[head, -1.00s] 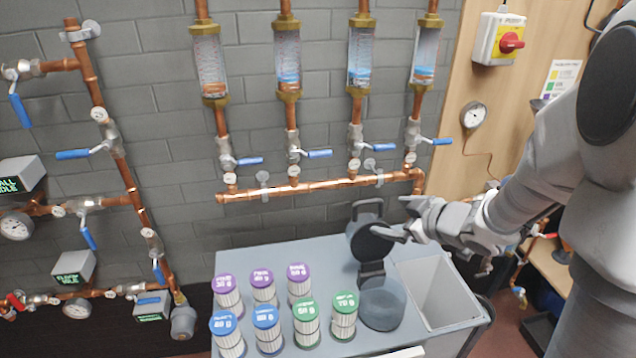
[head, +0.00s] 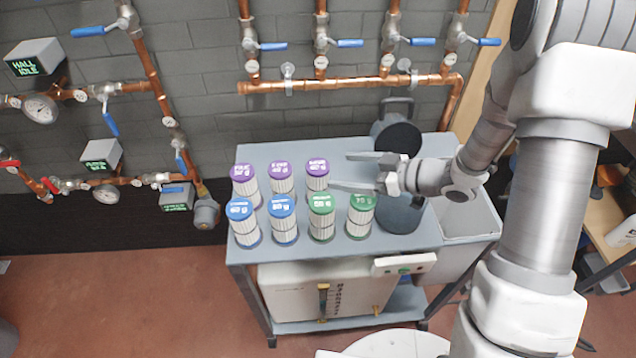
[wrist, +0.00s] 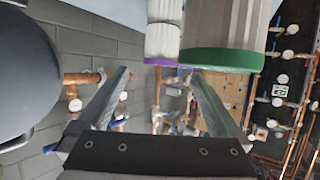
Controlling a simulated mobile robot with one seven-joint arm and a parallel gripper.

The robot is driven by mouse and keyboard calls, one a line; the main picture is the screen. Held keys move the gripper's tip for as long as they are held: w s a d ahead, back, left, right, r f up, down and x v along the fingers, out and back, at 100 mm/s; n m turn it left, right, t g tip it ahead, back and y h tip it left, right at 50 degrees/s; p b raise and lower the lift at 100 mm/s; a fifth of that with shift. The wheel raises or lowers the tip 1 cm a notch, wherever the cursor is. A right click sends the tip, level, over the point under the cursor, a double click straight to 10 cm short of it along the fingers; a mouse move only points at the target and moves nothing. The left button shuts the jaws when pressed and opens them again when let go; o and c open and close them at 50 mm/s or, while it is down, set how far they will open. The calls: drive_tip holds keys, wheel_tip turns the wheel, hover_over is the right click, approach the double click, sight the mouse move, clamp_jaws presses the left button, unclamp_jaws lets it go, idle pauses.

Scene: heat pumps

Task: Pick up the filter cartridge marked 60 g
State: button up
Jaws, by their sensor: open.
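Several white pleated filter cartridges stand upright in two rows on the cart. The back row has purple caps (head: 280,170); the front row has two blue caps (head: 282,206) and two green caps (head: 321,205). The cap labels are too small to read, so I cannot tell which is marked 60 g. My gripper (head: 341,171) is open and empty, its fingers pointing left beside the rightmost purple-capped cartridge (head: 317,175). In the wrist view, a purple-rimmed cartridge (wrist: 162,40) and a green-rimmed one (wrist: 222,58) appear above the fingers.
A dark round lid (head: 397,138) stands open behind my gripper, over a bluish housing (head: 400,218). A grey bin (head: 468,220) is at the cart's right end. Copper pipes (head: 350,82) with blue-handled valves run along the wall.

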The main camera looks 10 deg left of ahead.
sight(323, 167)
drive_tip(key=x, duration=0.8)
drive_tip(key=shift+w+a, duration=0.1)
drive_tip(key=shift+a, duration=0.25)
drive_tip(key=shift+c, duration=0.3)
clamp_jaws()
